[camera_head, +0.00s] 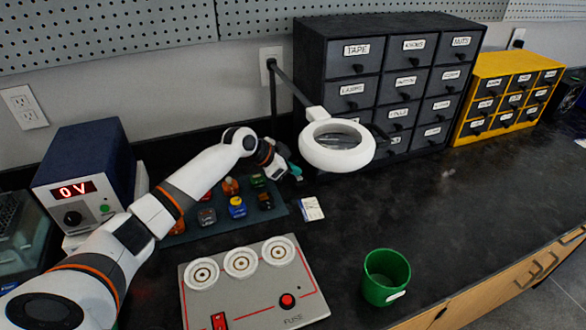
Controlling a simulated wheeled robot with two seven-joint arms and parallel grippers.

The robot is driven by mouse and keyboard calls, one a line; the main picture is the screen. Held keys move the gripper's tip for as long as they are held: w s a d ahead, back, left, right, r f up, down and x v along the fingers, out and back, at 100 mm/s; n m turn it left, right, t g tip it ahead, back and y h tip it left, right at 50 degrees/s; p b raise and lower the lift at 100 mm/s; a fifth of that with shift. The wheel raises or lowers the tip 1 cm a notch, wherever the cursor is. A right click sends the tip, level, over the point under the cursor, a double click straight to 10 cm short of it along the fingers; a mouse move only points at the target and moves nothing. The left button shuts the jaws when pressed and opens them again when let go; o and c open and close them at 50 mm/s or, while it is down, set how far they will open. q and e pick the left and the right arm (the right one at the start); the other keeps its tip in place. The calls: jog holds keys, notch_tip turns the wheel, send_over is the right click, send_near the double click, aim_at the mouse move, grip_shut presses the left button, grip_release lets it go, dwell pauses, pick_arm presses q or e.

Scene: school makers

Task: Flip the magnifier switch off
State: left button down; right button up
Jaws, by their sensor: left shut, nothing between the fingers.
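The magnifier (318,158) has a white ring head with a lens, hung from a dark jointed arm (290,86) on a post near the back wall. A small white block joins the ring to the arm. I cannot make out the magnifier's switch or its position. My left gripper (292,172) is shut and empty, just left of the ring in the picture and above the back of the dark mat. I cannot tell whether it touches anything. My right gripper is not in view.
A dark drawer cabinet (352,73) stands behind the ring, with a yellow one (478,75) to its right. A fuse panel (262,300), green cup (386,277) and blue power supply (95,150) are nearby.

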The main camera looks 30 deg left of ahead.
pick_arm(q)
jog(key=shift+s+f, duration=0.1)
jog(key=shift+f, duration=0.05)
jog(key=shift+s+d+p, duration=0.3)
jog(key=shift+d+p, duration=0.05)
jog(key=shift+p, duration=0.3)
jog(key=shift+s+d, duration=0.3)
jog(key=v, duration=1.2)
jog(key=shift+w, duration=0.15)
